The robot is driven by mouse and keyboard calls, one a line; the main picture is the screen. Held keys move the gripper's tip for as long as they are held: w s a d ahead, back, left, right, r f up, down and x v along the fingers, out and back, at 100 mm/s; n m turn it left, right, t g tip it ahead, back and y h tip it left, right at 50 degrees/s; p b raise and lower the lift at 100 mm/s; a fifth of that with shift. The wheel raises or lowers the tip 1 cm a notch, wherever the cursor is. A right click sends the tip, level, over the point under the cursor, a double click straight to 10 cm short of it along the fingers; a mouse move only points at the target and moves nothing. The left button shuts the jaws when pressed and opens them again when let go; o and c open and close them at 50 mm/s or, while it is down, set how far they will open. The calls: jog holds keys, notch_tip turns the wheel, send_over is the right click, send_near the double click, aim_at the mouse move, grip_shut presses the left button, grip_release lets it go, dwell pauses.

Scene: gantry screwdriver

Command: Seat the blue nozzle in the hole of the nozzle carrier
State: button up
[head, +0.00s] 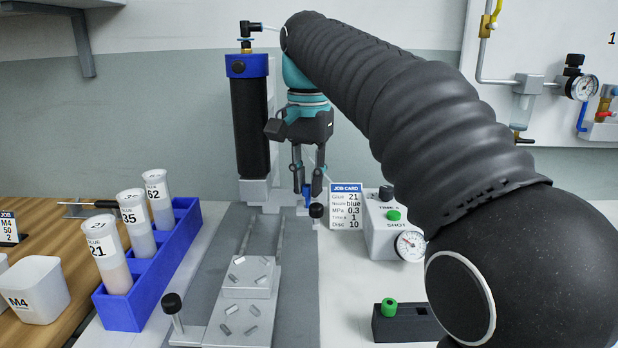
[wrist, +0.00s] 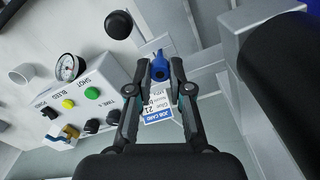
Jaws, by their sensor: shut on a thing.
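My gripper (head: 308,188) is shut on the blue nozzle (head: 307,198), with its fingers pointing down beside the foot of the black column. In the wrist view the blue nozzle (wrist: 161,70) sits between the two fingertips (wrist: 162,82), its round end towards the camera. Pale grey brackets (wrist: 183,45) lie just beyond the nozzle; I cannot tell which of them is the nozzle carrier. The carrier's hole is not clearly visible, and I cannot tell whether the nozzle touches anything.
The black cylinder with a blue cap (head: 249,120) stands left of my gripper. The job card (head: 346,207) and shot box (head: 390,230) are to the right. A black block with a green piece (head: 400,322) is in front. A blue rack (head: 150,275) holds several tubes at left.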

aim_at(309, 186)
jog(key=shift+f+b, duration=0.65)
jog(key=shift+f, duration=0.45)
jog(key=o, duration=0.8)
jog(key=shift+r, duration=0.1)
jog(key=shift+r, duration=3.7)
jog(key=shift+s, duration=0.1)
